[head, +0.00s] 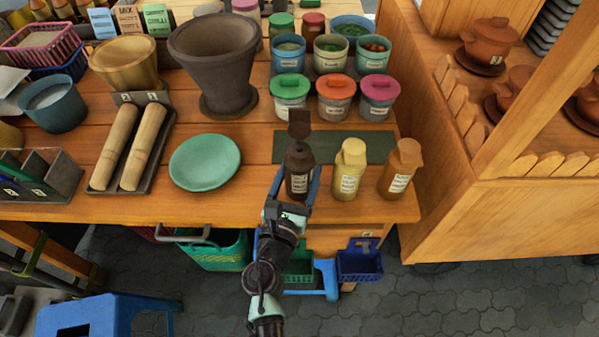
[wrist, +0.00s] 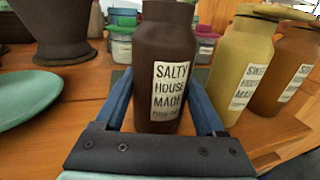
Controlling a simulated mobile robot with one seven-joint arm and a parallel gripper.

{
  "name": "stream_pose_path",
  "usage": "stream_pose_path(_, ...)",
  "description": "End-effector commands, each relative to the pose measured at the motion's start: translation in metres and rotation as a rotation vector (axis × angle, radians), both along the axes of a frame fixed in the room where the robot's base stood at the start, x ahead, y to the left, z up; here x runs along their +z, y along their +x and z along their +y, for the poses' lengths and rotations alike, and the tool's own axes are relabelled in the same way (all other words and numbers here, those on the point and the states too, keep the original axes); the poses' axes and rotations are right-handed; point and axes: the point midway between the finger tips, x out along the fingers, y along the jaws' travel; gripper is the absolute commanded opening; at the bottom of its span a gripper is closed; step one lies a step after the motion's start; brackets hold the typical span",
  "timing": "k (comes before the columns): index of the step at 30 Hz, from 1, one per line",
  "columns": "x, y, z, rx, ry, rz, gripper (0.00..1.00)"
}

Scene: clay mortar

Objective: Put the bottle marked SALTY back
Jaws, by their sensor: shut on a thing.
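The dark brown bottle marked SALTY (head: 300,170) stands upright at the front of the wooden table, by the left end of a dark green mat (head: 375,147). Its label reads SALTY HOUSE MADE in the wrist view (wrist: 168,80). My gripper (head: 300,190) is shut on this bottle, with one blue finger on each side of it. In the wrist view the fingers (wrist: 163,105) flank its lower body. The bottle's top is cut off in the wrist view. I cannot tell whether its base touches the table.
A yellow bottle (head: 348,168) and an orange-brown bottle (head: 401,168) stand close on the right. Lidded jars (head: 336,97) stand behind. A teal plate (head: 205,161) and a dark clay mortar (head: 216,60) are to the left. A wooden cabinet (head: 440,190) bounds the right side.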

Motion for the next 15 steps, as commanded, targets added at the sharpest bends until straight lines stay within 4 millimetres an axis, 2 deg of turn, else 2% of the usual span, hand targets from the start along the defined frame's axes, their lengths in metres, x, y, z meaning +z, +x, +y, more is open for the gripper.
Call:
stream_pose_path(2, -0.0004, 0.0007, 0.0, -0.001, 0.0, -0.005, 0.1)
stream_pose_path(3, -0.0027, 0.0, 0.0, 0.0, 0.0, 0.0, 0.76)
stream_pose_path(6, -0.0022, -0.0001, -0.0001, 0.0, 0.0, 0.0, 0.94)
stream_pose_path(7, -0.0023, -0.0001, -0.0001, 0.0, 0.0, 0.001, 0.99)
stream_pose_path(8, -0.0023, -0.0001, -0.0001, 0.0, 0.0, 0.001, 1.0)
stream_pose_path(15, -0.0009, -0.0002, 0.0001, 0.0, -0.001, 0.001, 1.0)
